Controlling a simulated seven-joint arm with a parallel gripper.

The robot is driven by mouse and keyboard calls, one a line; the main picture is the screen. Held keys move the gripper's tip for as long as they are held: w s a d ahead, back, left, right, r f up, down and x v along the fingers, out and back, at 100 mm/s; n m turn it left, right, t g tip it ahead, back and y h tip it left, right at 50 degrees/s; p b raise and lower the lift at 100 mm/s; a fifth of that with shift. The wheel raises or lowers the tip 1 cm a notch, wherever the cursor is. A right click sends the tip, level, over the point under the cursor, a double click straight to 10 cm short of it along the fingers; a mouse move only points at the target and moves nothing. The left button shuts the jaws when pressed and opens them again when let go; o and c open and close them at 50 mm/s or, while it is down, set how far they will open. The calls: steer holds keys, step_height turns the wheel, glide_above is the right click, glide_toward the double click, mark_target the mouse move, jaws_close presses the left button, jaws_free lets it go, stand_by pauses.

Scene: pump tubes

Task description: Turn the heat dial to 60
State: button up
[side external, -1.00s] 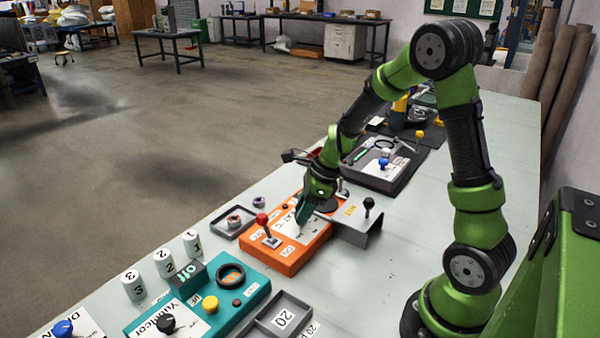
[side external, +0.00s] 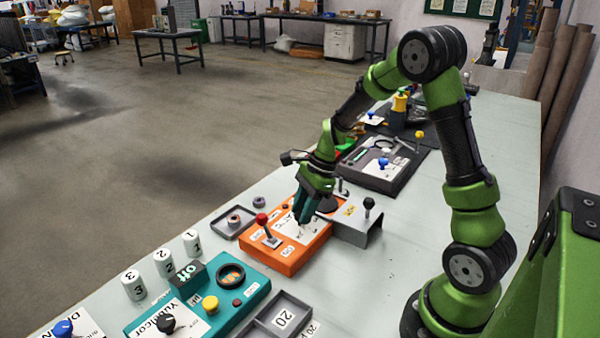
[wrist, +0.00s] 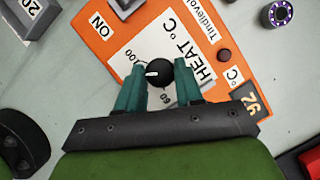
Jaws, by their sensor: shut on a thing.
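The heat dial (wrist: 160,72) is a round black knob with a white mark, on a white plate labelled HEAT °C. Its mark points left in the wrist view, between the printed 100 at its upper left and the printed 60 just below it. My gripper (wrist: 158,70) has its two teal fingers on either side of the knob, shut on it. The plate belongs to an orange box (side external: 291,258), which also shows in the wrist view (wrist: 95,50). In the side view my gripper (side external: 303,220) points down onto this plate, and its fingers hide the dial.
A red-knobbed lever (side external: 263,221) stands on the orange box, left of my gripper. A small dark display (wrist: 250,99) shows digits on the box. A grey bracket with a black knob (side external: 369,203) stands at right. A teal box (side external: 255,284) lies nearer the camera.

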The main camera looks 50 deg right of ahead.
steer(key=n+g, duration=0.1)
steer(key=n, duration=0.3)
steer(key=shift+w+d+n+g, duration=0.1)
steer(key=shift+w+n+g, duration=0.05)
steer(key=shift+n+g, duration=0.25)
steer(key=n+g, duration=0.1)
steer(key=n, duration=0.3)
steer(key=shift+w+n+g, duration=0.15)
steer(key=shift+n+g, duration=0.15)
steer(key=shift+g, duration=0.1)
steer(key=n+g, duration=0.1)
steer(key=n, duration=0.1)
steer(key=n+h, duration=0.1)
steer(key=n, duration=0.2)
steer(key=shift+w+g, duration=0.15)
steer(key=shift+g, duration=0.25)
steer(key=n, duration=0.3)
steer(key=n+h, duration=0.1)
steer(key=shift+a+g, duration=0.25)
steer(key=shift+g, duration=0.15)
steer(key=shift+n, duration=0.5)
steer(key=o, duration=1)
steer(key=v, duration=1.6)
steer(key=shift+w+a+r, duration=0.15)
steer(key=shift+w+r, duration=0.2)
